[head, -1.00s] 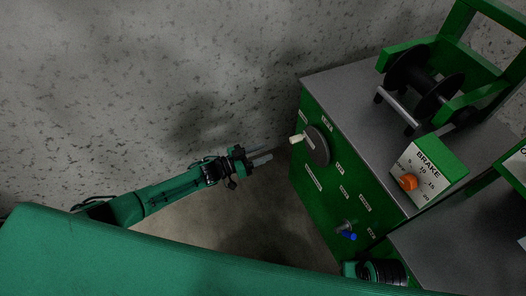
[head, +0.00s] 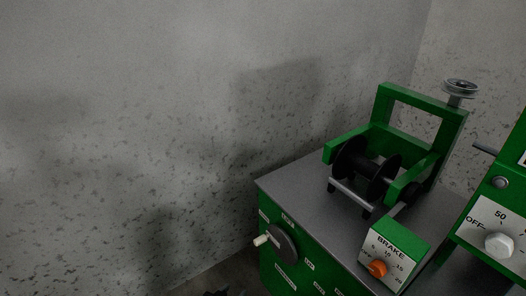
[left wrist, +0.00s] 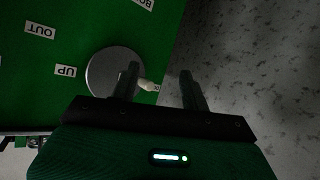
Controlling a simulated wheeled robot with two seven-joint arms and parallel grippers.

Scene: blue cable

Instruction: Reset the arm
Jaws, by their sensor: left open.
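My left gripper (left wrist: 159,72) shows in the left wrist view with its two dark fingers apart and nothing clearly held. A grey crank disc (left wrist: 105,73) with a pale handle knob (left wrist: 149,85) lies beyond the fingers on the green panel; the knob appears in the gap, beside the left finger. I cannot tell how far off it is. In the head view the same disc (head: 284,244) and knob (head: 261,240) are on the side of the green machine. Only a dark scrap, perhaps of my left arm, shows at the bottom edge there. My right gripper is not in view.
The green machine's grey top (head: 310,190) carries a black spool (head: 365,168) in a green frame (head: 448,135). A brake box (head: 398,252) with an orange knob (head: 378,269) stands in front. A second control panel (head: 490,235) is at right. A speckled wall (head: 120,150) fills the left.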

